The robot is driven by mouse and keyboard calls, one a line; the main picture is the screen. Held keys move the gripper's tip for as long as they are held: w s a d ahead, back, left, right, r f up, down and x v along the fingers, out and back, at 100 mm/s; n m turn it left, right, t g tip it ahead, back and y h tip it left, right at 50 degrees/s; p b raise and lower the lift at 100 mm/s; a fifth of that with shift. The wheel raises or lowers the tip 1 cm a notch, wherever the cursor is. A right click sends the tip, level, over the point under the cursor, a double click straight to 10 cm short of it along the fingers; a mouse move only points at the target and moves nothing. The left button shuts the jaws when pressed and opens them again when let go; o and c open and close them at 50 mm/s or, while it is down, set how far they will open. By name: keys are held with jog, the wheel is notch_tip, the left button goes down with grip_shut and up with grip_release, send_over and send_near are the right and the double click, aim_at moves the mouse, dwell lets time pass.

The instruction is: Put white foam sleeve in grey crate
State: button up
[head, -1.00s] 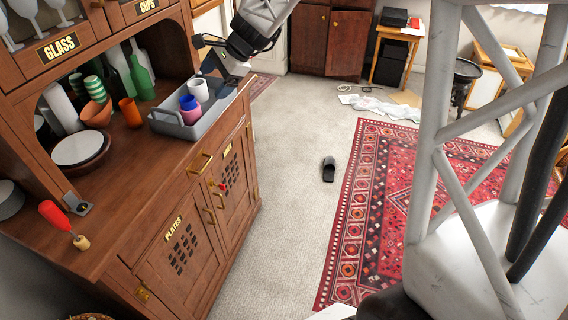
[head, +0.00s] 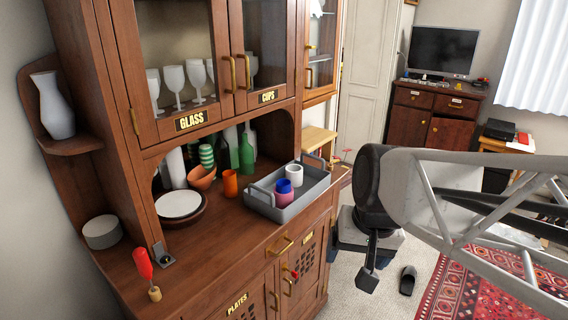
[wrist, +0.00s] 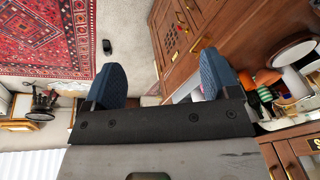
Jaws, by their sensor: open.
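The grey crate (head: 262,207) stands on the wooden cabinet's counter, near its right end. A short white hollow cylinder (head: 294,176), which looks like the foam sleeve, is upright inside the crate at the back. A blue cup (head: 283,187) stacked with a pink cup (head: 284,198) is beside it in the crate. My gripper shows in the wrist view (wrist: 160,78) with its two blue-padded fingers wide apart and nothing held between them. It is away from the crate, over the floor in front of the cabinet.
An orange cup (head: 230,184), terracotta bowls (head: 202,177), green bottles (head: 246,153) and a plate stack (head: 180,204) stand left of the crate. A red-handled tool (head: 143,263) is at the counter's front left. A dark slipper (head: 407,280) lies on the carpet.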

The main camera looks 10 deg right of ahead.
jog(key=s, duration=0.1)
jog(key=s+n+h, duration=0.1)
jog(key=s, duration=0.1)
jog(key=s+d+f+n, duration=0.1)
jog(key=shift+s+d, duration=0.1)
jog(key=shift+s, duration=0.3)
dwell(1.0)
